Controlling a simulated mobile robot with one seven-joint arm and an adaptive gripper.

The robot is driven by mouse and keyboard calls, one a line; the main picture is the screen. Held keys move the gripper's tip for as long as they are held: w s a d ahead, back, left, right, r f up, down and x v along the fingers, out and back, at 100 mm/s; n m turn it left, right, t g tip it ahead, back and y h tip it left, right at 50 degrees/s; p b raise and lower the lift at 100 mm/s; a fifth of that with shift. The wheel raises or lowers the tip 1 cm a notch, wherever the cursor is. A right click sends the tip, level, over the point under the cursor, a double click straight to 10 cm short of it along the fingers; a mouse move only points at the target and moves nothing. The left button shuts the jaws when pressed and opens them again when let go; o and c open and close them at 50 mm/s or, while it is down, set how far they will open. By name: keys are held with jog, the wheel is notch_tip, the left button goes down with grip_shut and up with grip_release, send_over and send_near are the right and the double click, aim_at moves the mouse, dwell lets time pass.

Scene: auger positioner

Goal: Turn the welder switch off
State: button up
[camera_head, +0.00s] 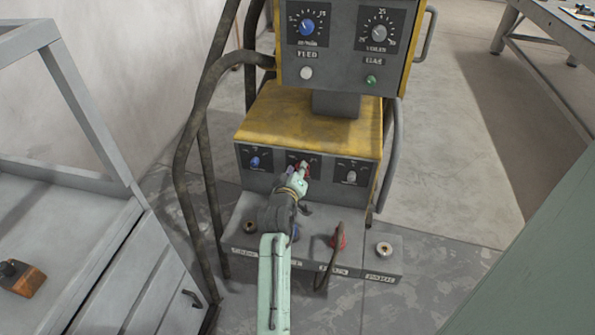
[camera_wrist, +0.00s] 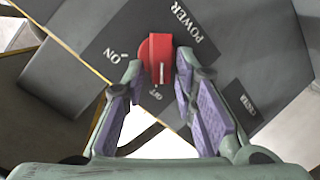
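The welder's power switch (camera_wrist: 158,60) is a red knob on a dark panel, with POWER, ON and OFF labels around it. A white mark on the knob lies at its end nearer the OFF label. My gripper (camera_wrist: 160,72) has one fingertip on each side of the knob in the wrist view. The left fingertip looks close to it, and a small gap shows on the right; contact is unclear. In the head view, my gripper (camera_head: 298,172) is at the middle panel of the welder (camera_head: 310,120) and partly hides the red switch (camera_head: 304,167).
A blue knob (camera_head: 255,162) and a grey knob (camera_head: 351,176) flank the switch. The upper control box (camera_head: 343,45) overhangs above. Curved tubes (camera_head: 190,150) stand at left. A ledge with sockets (camera_head: 383,249) and a red plug (camera_head: 338,240) lies below. A grey cabinet (camera_head: 100,200) stands left.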

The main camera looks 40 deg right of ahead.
jog(key=shift+o, duration=0.7)
jog(key=shift+s+a, duration=0.1)
jog(key=v, duration=1.1)
jog(key=shift+s+a+r, duration=0.2)
jog(key=shift+s+a, duration=0.05)
jog(key=shift+a, duration=0.05)
jog(key=shift+f, duration=0.1)
